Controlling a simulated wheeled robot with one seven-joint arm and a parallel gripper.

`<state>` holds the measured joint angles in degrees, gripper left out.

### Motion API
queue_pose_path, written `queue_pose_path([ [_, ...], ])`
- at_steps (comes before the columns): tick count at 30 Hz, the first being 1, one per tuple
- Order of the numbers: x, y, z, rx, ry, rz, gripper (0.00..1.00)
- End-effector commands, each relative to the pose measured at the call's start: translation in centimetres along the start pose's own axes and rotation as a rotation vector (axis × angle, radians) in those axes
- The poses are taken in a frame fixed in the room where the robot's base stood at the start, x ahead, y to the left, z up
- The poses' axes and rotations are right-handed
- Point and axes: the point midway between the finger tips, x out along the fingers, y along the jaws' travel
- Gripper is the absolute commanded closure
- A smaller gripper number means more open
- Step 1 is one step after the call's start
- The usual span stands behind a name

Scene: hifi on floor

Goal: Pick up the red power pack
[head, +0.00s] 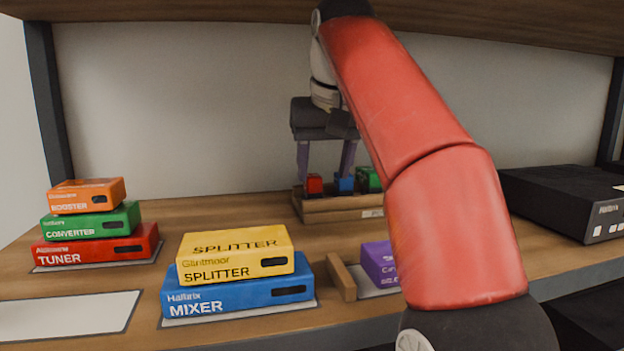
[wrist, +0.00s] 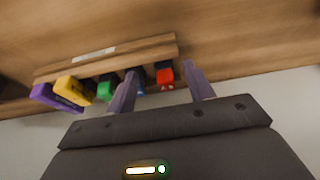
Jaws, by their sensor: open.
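The red power pack (head: 314,184) is a small red block at the left end of a wooden rack (head: 342,216) at the back of the shelf. It also shows in the wrist view (wrist: 165,78), at the right end of the row. My gripper (head: 324,176) is open above that end of the rack, its two purple fingers pointing down. In the wrist view the red pack lies between the fingertips (wrist: 158,75), nearer the right one in the picture, and nothing is held. Whether a finger touches a pack cannot be told.
Blue (head: 344,185), green (head: 367,179), yellow (wrist: 75,90) and purple (wrist: 54,97) packs share the rack. Stacked boxes, including a yellow splitter (head: 235,254) and a red tuner (head: 95,247), stand at front and left. A black device (head: 567,202) is at right. The shelf board above limits height.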

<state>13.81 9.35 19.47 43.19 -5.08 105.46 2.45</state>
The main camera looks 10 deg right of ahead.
Motion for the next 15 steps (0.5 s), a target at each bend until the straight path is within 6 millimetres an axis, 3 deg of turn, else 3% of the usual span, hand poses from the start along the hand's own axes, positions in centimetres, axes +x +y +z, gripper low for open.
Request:
queue_pose_path([
  [1,0.1,0.0,-1.2,-0.002,-0.003,-0.002,0.47],
  [6,1.2,0.0,-3.5,-0.001,-0.001,-0.001,0.47],
  [15,2.5,0.0,-5.0,0.001,-0.001,0.002,0.47],
])
